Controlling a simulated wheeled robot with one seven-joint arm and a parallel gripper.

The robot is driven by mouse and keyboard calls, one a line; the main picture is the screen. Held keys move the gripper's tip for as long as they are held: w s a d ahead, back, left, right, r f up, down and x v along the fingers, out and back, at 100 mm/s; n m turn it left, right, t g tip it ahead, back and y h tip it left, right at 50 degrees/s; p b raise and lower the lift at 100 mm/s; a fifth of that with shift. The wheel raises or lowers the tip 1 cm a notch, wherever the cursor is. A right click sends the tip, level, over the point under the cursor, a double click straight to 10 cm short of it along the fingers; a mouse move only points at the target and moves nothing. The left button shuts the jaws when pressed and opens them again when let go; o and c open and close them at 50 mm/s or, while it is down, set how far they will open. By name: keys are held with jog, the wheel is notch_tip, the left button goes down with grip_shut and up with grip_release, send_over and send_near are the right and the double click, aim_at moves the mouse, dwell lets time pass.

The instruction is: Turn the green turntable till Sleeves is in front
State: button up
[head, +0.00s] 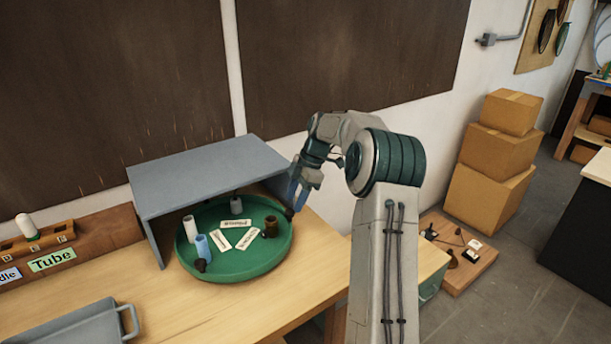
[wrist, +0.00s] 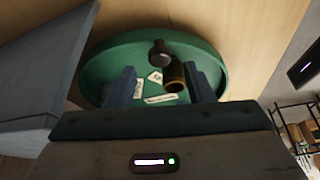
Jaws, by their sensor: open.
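The green turntable (head: 245,271) is a round, rimmed tray on the wooden bench, its back part under a grey hood. It carries three white cards (head: 235,223) at its middle, whose writing is too small to read surely. Around them stand white (head: 191,226), blue (head: 202,248), grey (head: 236,204) and brown (head: 270,227) cylinders. Dark knobs (head: 201,265) show near the rim. My gripper (head: 295,200) is open at the turntable's right edge. In the wrist view, a dark round-headed knob (wrist: 159,52) and the brown cylinder (wrist: 175,77) appear between my open fingers (wrist: 162,86).
The grey hood (head: 210,170) stands close to the left of my gripper. A wooden rack with a "Tube" label (head: 52,260) and a grey tray (head: 75,325) lie to the left. Bare bench lies in front of the turntable. Cardboard boxes (head: 490,155) stand on the floor at right.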

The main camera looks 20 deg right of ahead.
jog(key=v, duration=1)
jog(key=shift+d+r, duration=0.1)
jog(key=shift+c, duration=0.3)
